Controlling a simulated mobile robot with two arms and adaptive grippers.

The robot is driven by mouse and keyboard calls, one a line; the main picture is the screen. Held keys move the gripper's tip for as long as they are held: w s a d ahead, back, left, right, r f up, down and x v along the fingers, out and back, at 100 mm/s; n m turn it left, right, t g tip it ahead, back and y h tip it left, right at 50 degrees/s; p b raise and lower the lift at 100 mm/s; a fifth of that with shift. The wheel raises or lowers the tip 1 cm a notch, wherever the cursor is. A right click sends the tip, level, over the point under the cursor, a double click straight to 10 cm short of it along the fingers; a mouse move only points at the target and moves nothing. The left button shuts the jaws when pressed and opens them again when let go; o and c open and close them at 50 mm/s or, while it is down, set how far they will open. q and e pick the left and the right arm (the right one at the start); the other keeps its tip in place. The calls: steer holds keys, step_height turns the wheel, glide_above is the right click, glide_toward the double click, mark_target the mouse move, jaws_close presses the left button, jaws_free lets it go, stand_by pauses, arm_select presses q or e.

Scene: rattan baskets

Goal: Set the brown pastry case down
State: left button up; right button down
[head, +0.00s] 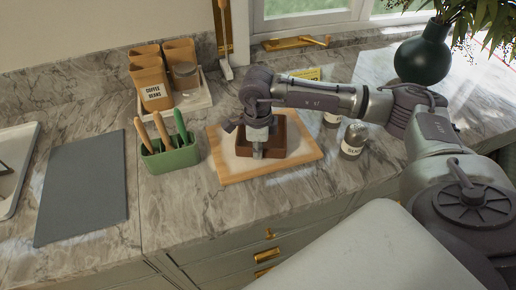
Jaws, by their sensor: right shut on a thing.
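The brown pastry case (292,134) is a small reddish-brown open box. It is at the wooden board with a pale middle (237,172), near the board's centre. I cannot tell whether its underside touches the board. My right gripper (258,152) reaches down over the case's front side and is shut on it. The gripper hides part of the case's inside and front wall. My left gripper is not in view.
A green utensil holder (170,158) stands left of the board, and a grey mat (85,188) lies further left. Canisters on a tray (190,106) stand behind. A jar (353,140) stands close to the board's right side. A dark green vase (423,60) is at the back right.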

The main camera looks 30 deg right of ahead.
steer(key=c, duration=1.3)
jaws_free()
steer(key=shift+f, duration=0.1)
steer(key=shift+r, duration=0.5)
step_height(320, 180, up, 11)
steer(key=b, duration=0.3)
steer(key=shift+s+a+r, duration=0.1)
steer(key=shift+s+r, duration=0.05)
steer(key=shift+r, duration=0.05)
steer(key=shift+f, duration=0.1)
